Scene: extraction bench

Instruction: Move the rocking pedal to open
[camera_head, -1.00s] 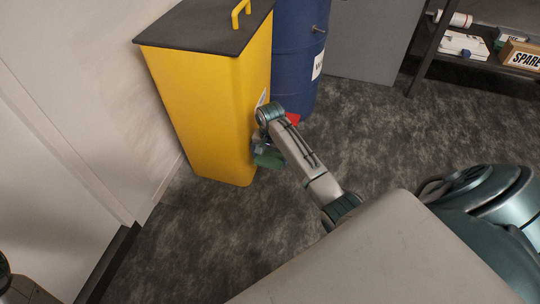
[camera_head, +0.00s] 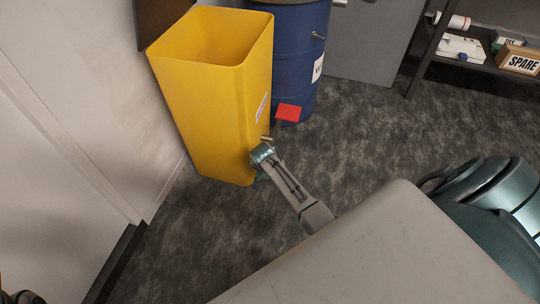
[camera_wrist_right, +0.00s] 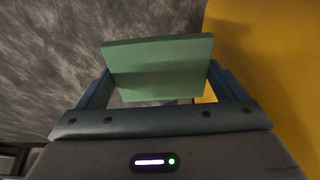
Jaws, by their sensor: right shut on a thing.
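The yellow bin (camera_head: 215,110) stands upright against the wall, with its open top showing. Its dark lid (camera_head: 163,20) is tilted up at the back. A red plate (camera_head: 288,113) sticks out at the bin's right side, raised above the floor. A green plate (camera_wrist_right: 158,55), apparently the pedal's other end, shows in the right wrist view. My right gripper (camera_wrist_right: 162,88) is shut on the green plate, low beside the bin. In the head view its fingers and the green plate are mostly hidden behind my wrist.
A blue drum (camera_head: 300,60) stands close behind the bin on the right. A shelf with a box marked SPARE (camera_head: 520,60) is at the upper right. The wall (camera_head: 80,90) is close on the left. Dark floor (camera_head: 370,140) is clear to the right.

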